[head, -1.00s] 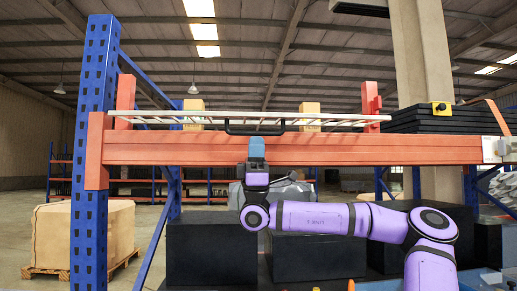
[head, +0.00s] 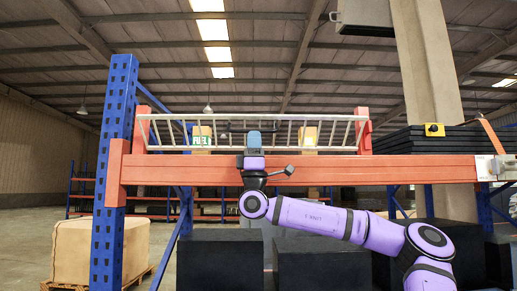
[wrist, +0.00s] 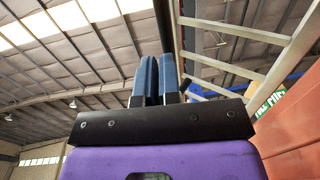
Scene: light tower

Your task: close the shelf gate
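The shelf gate (head: 335,133) is a pale barred frame between two short orange posts on top of the orange shelf beam (head: 400,171). It stands raised, with its bars showing face-on in the head view; its exact tilt is hard to tell. In the wrist view the gate's bars (wrist: 228,68) cross the upper right. My gripper (head: 253,139) points up in front of the gate's middle, over the beam. Its blue fingers (wrist: 158,80) are close together. A dark bar, probably the gate handle (wrist: 165,22), runs just behind the fingertips; contact is unclear.
A blue upright (head: 113,170) stands at the left end of the beam. Black boxes (head: 220,262) sit below the beam. Stacked dark panels (head: 420,140) are behind the beam's right end. Open room lies above the gate.

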